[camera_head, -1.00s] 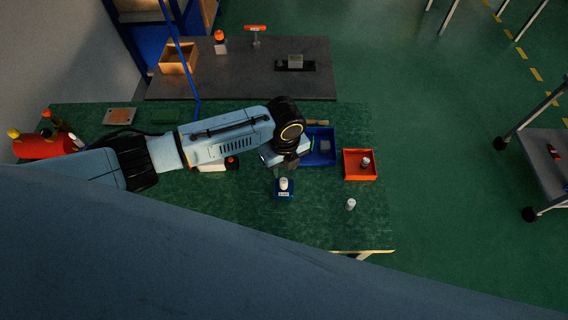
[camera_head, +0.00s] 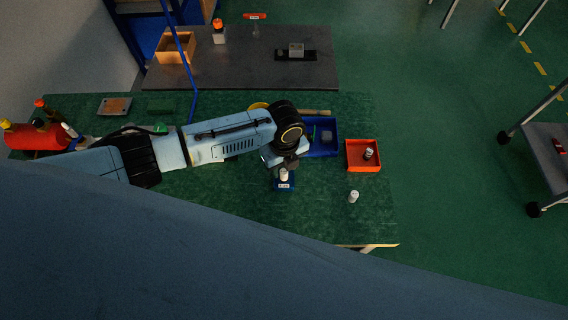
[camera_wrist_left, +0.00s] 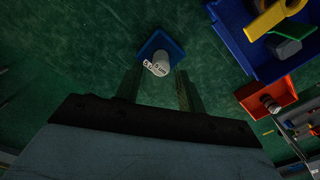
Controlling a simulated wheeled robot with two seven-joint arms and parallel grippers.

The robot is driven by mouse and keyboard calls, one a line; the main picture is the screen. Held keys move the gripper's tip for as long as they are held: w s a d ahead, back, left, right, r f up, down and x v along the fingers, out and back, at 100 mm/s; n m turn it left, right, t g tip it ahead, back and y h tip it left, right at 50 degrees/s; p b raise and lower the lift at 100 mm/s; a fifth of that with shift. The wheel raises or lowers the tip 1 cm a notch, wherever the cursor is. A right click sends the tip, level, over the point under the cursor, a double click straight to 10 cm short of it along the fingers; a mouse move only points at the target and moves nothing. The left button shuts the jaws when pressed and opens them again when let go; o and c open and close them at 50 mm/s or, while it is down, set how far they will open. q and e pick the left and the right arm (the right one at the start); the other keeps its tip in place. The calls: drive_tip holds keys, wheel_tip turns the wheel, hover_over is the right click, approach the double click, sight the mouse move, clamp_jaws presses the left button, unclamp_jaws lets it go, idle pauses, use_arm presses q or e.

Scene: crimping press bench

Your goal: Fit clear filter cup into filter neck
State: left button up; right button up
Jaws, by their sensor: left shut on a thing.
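A small blue block (camera_head: 284,186) with a white label stands on the green mat, with a white upright cylinder (camera_head: 284,174) on it, which looks like the filter neck. In the left wrist view the blue block (camera_wrist_left: 147,49) and white cylinder (camera_wrist_left: 160,66) lie just beyond and between my fingertips. My left gripper (camera_head: 285,166) is right above the cylinder, pointing down. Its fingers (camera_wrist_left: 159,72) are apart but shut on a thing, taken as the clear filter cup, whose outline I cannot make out. Whether it touches the neck I cannot tell. My right gripper is not in view.
A blue bin (camera_head: 327,151) with tools and a red tray (camera_head: 353,166) holding a small cylinder (camera_head: 368,154) are on the right. Another white cylinder (camera_head: 353,197) stands on the mat. A red bottle-like thing (camera_head: 38,139) lies at far left. The mat's front is clear.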

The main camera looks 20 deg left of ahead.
use_arm(q)
drive_tip(key=shift+r, duration=0.1)
idle(0.4)
drive_tip(key=shift+p, duration=0.65)
idle(0.9)
drive_tip(key=shift+f+b, duration=0.8)
drive_tip(key=shift+f, duration=0.3)
drive_tip(key=o, duration=1)
drive_tip(key=shift+o, duration=0.2)
wheel_tip(320, 180, up, 14)
drive_tip(key=p, duration=0.1)
drive_tip(key=shift+f, duration=0.25)
